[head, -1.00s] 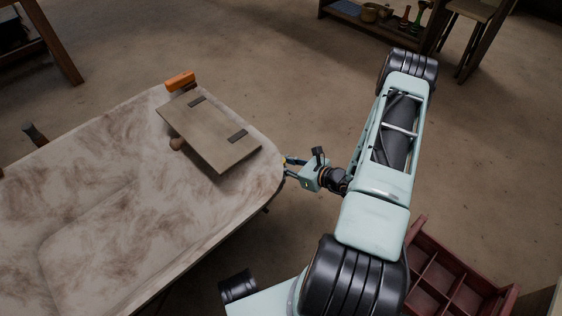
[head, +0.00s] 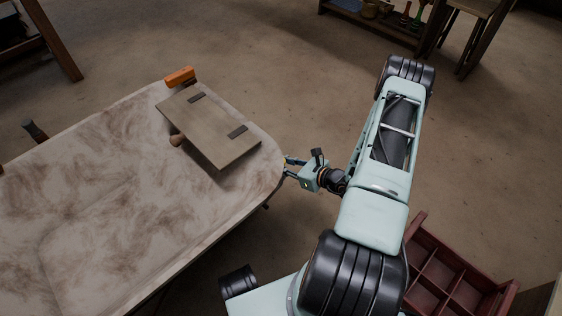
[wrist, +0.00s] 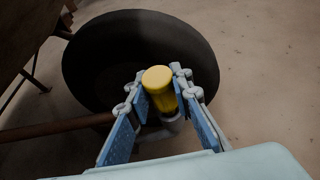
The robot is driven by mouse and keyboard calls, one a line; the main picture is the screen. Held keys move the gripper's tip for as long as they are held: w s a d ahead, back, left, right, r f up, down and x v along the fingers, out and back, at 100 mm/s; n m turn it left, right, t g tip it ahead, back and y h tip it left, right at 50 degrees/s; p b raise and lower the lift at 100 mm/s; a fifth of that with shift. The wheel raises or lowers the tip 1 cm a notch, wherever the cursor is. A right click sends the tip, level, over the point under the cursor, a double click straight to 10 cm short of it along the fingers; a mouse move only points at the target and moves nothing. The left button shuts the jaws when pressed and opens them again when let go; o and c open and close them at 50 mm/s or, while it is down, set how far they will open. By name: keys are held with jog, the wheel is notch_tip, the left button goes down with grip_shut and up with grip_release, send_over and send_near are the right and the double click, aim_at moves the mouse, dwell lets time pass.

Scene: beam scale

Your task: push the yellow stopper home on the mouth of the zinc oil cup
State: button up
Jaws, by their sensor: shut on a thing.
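The yellow stopper (wrist: 158,82) is a short rounded cylinder in the middle of the wrist view. My gripper (wrist: 161,96) is shut on it, with a blue-padded finger on either side. A small grey metal part (wrist: 174,119) shows just below the stopper, partly hidden by the fingers. It may be the zinc oil cup, but I cannot tell for sure, nor whether the stopper touches it. In the head view my gripper (head: 287,161) is at the right end of the pale table (head: 90,205); the stopper and the cup cannot be made out there.
A large dark round vessel (wrist: 112,55) lies behind and below the stopper in the wrist view. A wooden board (head: 208,126) and an orange block (head: 180,76) are at the table's far end. A red compartment crate (head: 445,262) stands at lower right. Open floor lies beyond the table.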

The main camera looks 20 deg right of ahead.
jog(key=shift+f, duration=0.3)
jog(key=shift+f, duration=0.7)
jog(key=o, duration=1.1)
jog(key=v, duration=1.2)
jog(key=shift+f, duration=0.1)
